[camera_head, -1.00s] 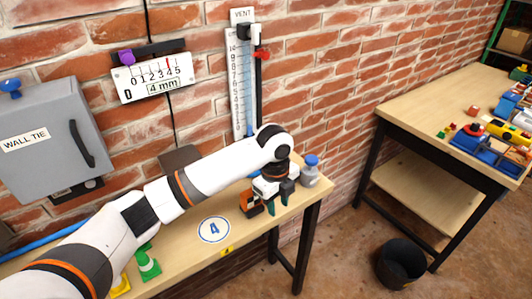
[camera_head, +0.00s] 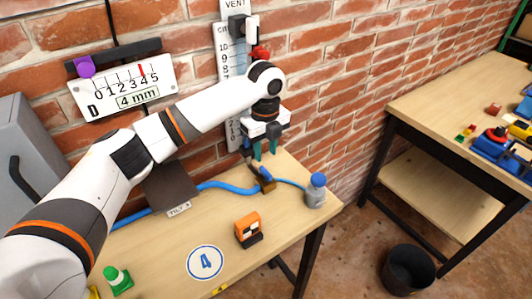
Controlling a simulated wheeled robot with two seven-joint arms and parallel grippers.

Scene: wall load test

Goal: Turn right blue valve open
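A small valve with a brass body (camera_head: 268,187) and a blue handle (camera_head: 265,172) sits on the wooden bench at the right part of the blue hose (camera_head: 225,186). My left gripper (camera_head: 265,152) hangs above and just behind the valve, pointing down. Its two teal fingers are apart with nothing visible between them. The fingertips look close to the handle, but I cannot tell whether they touch it. A dark piece beside the handle is too small to make out. My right gripper is not in view.
A grey bottle with a blue cap (camera_head: 316,190) stands right of the valve. A dark tilt plate (camera_head: 170,187) is at left. The vertical scale (camera_head: 231,65) is on the brick wall behind.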

